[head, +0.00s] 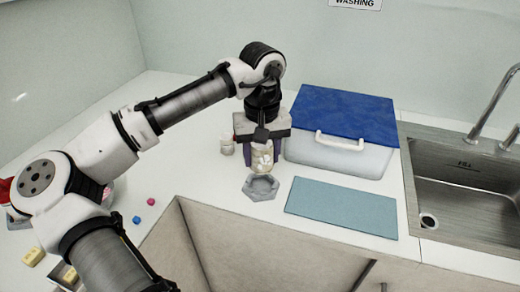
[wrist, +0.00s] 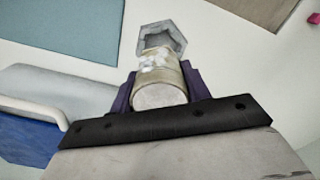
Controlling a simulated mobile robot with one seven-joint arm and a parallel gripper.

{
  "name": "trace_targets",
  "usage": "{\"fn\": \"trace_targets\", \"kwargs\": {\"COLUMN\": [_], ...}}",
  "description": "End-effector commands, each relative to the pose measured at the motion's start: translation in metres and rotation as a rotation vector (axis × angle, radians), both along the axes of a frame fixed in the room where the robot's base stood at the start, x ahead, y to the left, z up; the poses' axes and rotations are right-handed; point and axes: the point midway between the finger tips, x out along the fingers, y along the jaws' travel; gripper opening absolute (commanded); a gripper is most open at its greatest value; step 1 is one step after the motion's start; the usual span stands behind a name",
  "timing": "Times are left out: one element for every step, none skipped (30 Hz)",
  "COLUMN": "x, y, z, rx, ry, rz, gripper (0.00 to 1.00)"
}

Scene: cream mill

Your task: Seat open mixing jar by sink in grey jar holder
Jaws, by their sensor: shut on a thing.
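The open mixing jar (head: 262,160) is a small clear jar with pale content and white lumps in it. It also shows in the wrist view (wrist: 160,92), between the purple fingers. My gripper (head: 262,150) is shut on the jar. The grey jar holder (head: 261,188) is a faceted ring on the white counter, just in front of and below the jar in the head view. It also shows in the wrist view (wrist: 179,39), beyond the jar and partly covered by it. The jar appears apart from the holder, but the exact gap is hard to tell.
A white box with a blue lid (head: 343,120) stands close right of my gripper. A blue-grey mat (head: 342,207) lies right of the holder; the sink (head: 466,180) is farther right. A small clear jar (head: 227,146) stands left of my gripper. The counter's front edge runs near the holder.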

Motion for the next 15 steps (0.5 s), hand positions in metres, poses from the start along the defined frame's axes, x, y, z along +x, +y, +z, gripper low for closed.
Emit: {"fn": "trace_targets", "kwargs": {"x": [-0.001,-0.001,-0.001,-0.001,-0.001,-0.001,-0.001,-0.001,-0.001,-0.001,-0.001,-0.001,-0.001,-0.001,-0.001], "y": [0.0,0.0,0.0,0.0,-0.001,-0.001,-0.001,-0.001,0.0,0.0,0.0,0.0,0.0,0.0,0.0], "z": [-0.001,-0.001,-0.002,-0.002,-0.003,-0.003,-0.004,-0.005,-0.006,-0.008,-0.009,-0.011,-0.013,-0.015,-0.018], "rx": [0.0,0.0,0.0,0.0,0.001,0.001,0.001,0.001,0.001,0.001,0.001,0.001,0.001,0.001,0.001], "ry": [0.0,0.0,0.001,0.001,0.001,0.001,0.001,0.001,0.001,0.001,0.001,0.001,0.001,0.001,0.0], "rz": [-0.003,-0.005,-0.006,-0.007,-0.008,-0.008,-0.008,-0.008,-0.008,-0.008,-0.008,-0.008,-0.008,-0.007,-0.007], "gripper": [0.26,0.26,0.26,0.26,0.26,0.26,0.26,0.26,0.26,0.26,0.26,0.26,0.26,0.26,0.26]}}
